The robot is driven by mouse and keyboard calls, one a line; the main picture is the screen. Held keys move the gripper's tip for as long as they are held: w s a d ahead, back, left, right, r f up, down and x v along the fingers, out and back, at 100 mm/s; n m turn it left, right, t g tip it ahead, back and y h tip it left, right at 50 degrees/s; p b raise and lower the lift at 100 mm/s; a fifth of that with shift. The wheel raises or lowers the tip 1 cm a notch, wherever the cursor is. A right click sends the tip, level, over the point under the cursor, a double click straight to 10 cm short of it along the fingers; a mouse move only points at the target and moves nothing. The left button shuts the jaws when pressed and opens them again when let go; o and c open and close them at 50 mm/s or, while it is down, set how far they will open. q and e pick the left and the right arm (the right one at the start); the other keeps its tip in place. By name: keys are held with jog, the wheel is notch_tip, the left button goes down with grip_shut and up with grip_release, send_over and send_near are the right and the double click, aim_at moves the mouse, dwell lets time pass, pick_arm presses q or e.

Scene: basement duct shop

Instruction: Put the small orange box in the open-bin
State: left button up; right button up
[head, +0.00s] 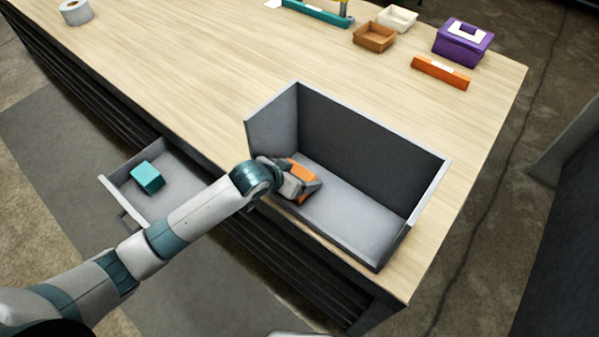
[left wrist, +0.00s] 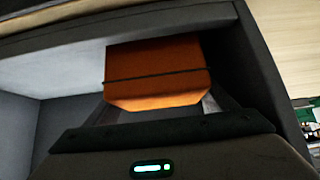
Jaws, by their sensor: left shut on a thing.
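The small orange box (head: 302,172) is in my left gripper (head: 300,187), inside the open-bin (head: 370,135). The bin is grey, with tall back and side walls and an open front, and stands on the workbench. The left gripper reaches in through the bin's front left part and is shut on the box. In the left wrist view the orange box (left wrist: 157,75) sits between the fingers, with a dark line across it. I cannot tell whether the box touches the bin floor.
An open drawer (head: 113,187) holding a teal box (head: 148,177) sticks out below the bench at left. At the bench's back are an orange bar-shaped thing (head: 440,72), a purple box (head: 463,45) and a brown tray (head: 374,38). A tape roll (head: 76,11) stands far left. The bench middle is clear.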

pick_arm(q)
jog(key=shift+f, duration=0.1)
jog(key=o, duration=0.9)
jog(key=shift+r, duration=0.2)
jog(key=shift+s+a+r, duration=0.3)
jog(key=shift+s+r, duration=0.05)
jog(key=shift+r, duration=0.05)
jog(key=b+v, duration=0.1)
jog(key=v, duration=0.9)
jog(key=shift+s+a+r+b, duration=0.15)
jog(key=shift+s+r+b, duration=0.1)
jog(key=shift+b, duration=0.15)
